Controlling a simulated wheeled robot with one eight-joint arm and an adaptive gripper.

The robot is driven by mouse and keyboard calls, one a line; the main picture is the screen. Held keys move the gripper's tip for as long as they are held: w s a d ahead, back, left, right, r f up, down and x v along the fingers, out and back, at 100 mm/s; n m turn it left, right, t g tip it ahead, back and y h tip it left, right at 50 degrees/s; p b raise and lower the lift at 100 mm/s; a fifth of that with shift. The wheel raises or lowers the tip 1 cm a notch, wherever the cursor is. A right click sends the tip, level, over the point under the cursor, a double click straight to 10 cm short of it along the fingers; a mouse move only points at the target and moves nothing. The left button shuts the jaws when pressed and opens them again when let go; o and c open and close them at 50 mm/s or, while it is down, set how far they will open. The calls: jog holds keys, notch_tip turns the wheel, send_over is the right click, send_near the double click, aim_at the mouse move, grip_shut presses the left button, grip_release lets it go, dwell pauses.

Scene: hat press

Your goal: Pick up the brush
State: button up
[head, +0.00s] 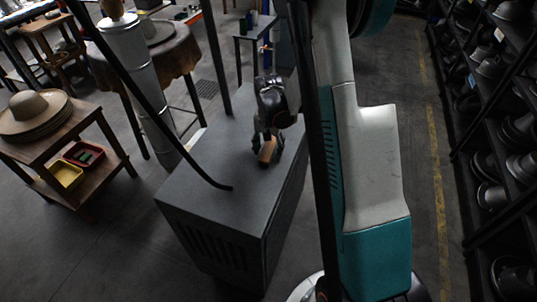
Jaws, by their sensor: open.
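The brush (267,151) looks like a small brown wooden block and rests on top of the grey cabinet (205,180), near its right side. My gripper (267,143) is directly over the brush, with its dark fingers pointing down around it. The fingers look spread, one on each side of the brush. I cannot tell whether they touch it. The upper part of the brush is partly hidden by the gripper.
A dark curved rod (165,115) crosses the view and ends over the cabinet top. A wooden table with stacked hats (38,112) and red and yellow bins (66,173) stands left. Shelves of metal hat forms (490,135) line the right.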

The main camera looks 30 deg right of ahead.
aim_at(269, 148)
jog(key=c, duration=1.2)
notch_tip(269, 148, up, 20)
jog(key=p, duration=0.6)
